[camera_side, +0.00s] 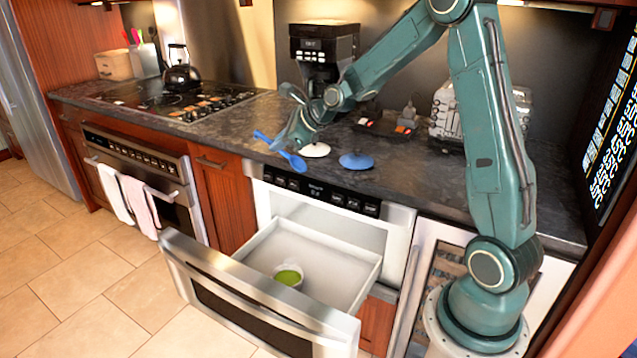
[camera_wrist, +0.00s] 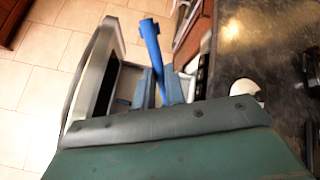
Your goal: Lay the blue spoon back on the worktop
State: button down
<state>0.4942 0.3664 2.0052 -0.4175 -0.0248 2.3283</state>
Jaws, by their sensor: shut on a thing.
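The blue spoon (camera_wrist: 151,40) is held between the fingers of my gripper (camera_wrist: 163,92) in the wrist view. In the side view the spoon (camera_side: 294,160) shows on both sides of my gripper (camera_side: 283,145), with one end toward the upper left and the wider end at the lower right. My gripper is shut on it, above the front edge of the dark worktop (camera_side: 225,130). The gap between spoon and worktop is hard to judge. The spoon's middle is hidden by the fingers.
The microwave drawer (camera_side: 365,270) stands open below, with a bowl of green contents (camera_side: 288,275) inside. A blue disc-shaped lid (camera_side: 356,161) and a white one (camera_side: 315,150) lie on the worktop to the right. A coffee machine (camera_side: 322,48) stands behind. The worktop toward the hob (camera_side: 165,95) is clear.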

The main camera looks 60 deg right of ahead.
jog(key=s+d+n+g+y, duration=0.1)
jog(key=s+d+n+g, duration=0.25)
jog(key=d, duration=0.45)
jog(key=s+d+n+g+y, duration=0.1)
jog(key=s+d+n+g, duration=0.2)
jog(key=d, duration=0.4)
jog(key=s+d+r+n+g+h, duration=0.15)
jog(key=s+d, duration=0.25)
jog(key=s, duration=0.4)
jog(key=s+d+r+n+g+h, duration=0.1)
jog(key=s+d+r+g, duration=0.2)
jog(key=s, duration=0.4)
jog(key=t, duration=0.1)
send_over(392, 174)
jog(key=shift+f, duration=2.65)
jog(key=shift+f, duration=0.15)
jog(key=shift+f, duration=4.45)
jog(key=shift+w+f, duration=0.1)
jog(key=shift+f, duration=0.3)
jog(key=c, duration=1.4)
grip_release()
